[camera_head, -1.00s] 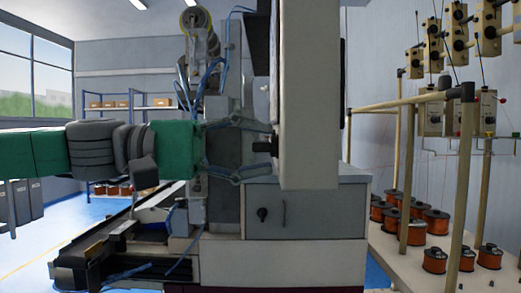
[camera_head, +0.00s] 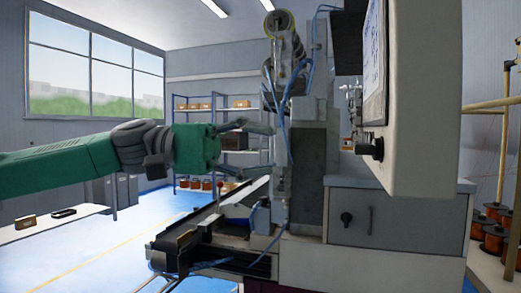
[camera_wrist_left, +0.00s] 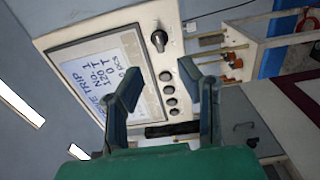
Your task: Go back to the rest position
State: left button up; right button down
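My left gripper (camera_head: 270,151) reaches in from the left on a green arm. Its two fingers are spread, with nothing between them. The control panel (camera_head: 425,110) of the coil winder stands to the right, with a black knob (camera_head: 373,149) on its face. The gripper is apart from the knob, with a clear gap. In the left wrist view the open fingers (camera_wrist_left: 161,76) show in front of the panel (camera_wrist_left: 85,38), its lettered screen (camera_wrist_left: 98,75), the knob (camera_wrist_left: 159,40) and several small buttons. My right gripper is not in view.
The winder's grey cabinet (camera_head: 395,215) and upright column (camera_head: 310,150) stand right of my gripper. A low conveyor (camera_head: 205,240) runs at the front. A white table (camera_head: 60,232) is at the left, shelves (camera_head: 243,160) at the back. Copper spools (camera_head: 490,237) stand at the right.

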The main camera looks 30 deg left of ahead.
pick_arm(q)
jog(key=shift+d, duration=0.3)
